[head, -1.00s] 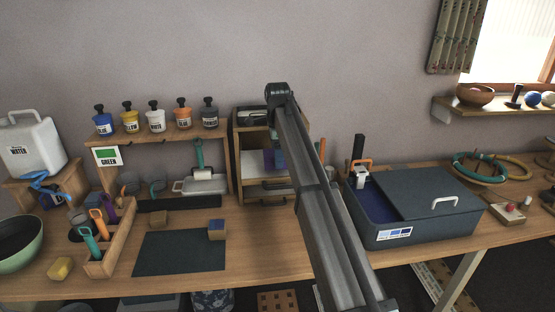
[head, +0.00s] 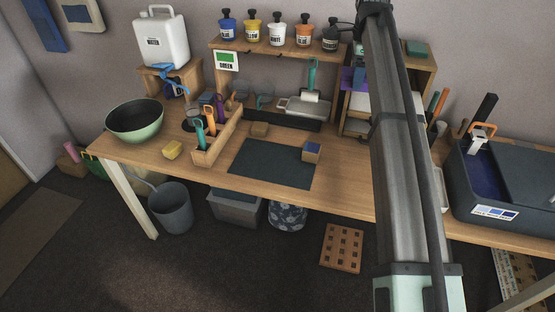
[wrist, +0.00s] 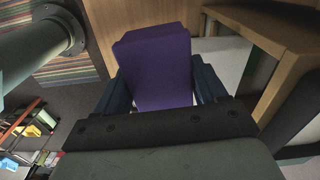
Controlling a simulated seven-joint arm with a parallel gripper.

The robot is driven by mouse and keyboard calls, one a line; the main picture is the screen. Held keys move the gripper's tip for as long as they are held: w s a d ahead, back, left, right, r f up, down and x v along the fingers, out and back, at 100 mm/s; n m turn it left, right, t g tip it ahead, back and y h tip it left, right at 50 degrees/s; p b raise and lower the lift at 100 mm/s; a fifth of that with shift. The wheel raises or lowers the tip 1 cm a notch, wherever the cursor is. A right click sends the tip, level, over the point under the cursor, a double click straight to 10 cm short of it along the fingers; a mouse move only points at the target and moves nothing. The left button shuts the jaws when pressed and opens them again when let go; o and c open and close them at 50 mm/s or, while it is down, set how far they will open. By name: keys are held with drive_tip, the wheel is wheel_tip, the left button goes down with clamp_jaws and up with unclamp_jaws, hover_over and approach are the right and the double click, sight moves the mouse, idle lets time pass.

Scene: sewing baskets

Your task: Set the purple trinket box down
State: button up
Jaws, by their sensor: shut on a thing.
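The purple trinket box (wrist: 155,62) fills the middle of the wrist view. My gripper (wrist: 163,88) is shut on it, with one dark blue finger on each side. In the head view a small purple patch of the box (head: 348,79) shows at the left side of the open wooden cabinet (head: 432,72). My arm hides the gripper and most of the cabinet there. I cannot tell whether the box touches a surface.
Wooden panels (wrist: 272,32) stand close beside the box in the wrist view.

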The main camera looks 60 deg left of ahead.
drive_tip(key=s+a+f+n, duration=0.1)
drive_tip(key=s+a+f, duration=0.4)
drive_tip(key=s+f, duration=0.55)
drive_tip(key=s+a+f+n, duration=0.2)
drive_tip(key=s+a+f, duration=0.4)
drive_tip(key=s, duration=0.8)
drive_tip(key=shift+w+a+f+m, duration=0.2)
drive_tip(key=shift+f+m, duration=0.5)
drive_tip(key=shift+f, duration=1.6)
drive_tip(key=shift+s+a+f+m, duration=0.1)
drive_tip(key=shift+a+f+m, duration=0.4)
drive_tip(key=shift+f, duration=1.75)
drive_tip(key=shift+w+a+f+m, duration=0.15)
drive_tip(key=shift+f+m, duration=0.75)
drive_tip(key=shift+f, duration=1.4)
drive_tip(key=shift+d+f, duration=0.1)
drive_tip(key=o, duration=1.1)
wheel_tip(320, 180, up, 12)
drive_tip(key=shift+r, duration=0.15)
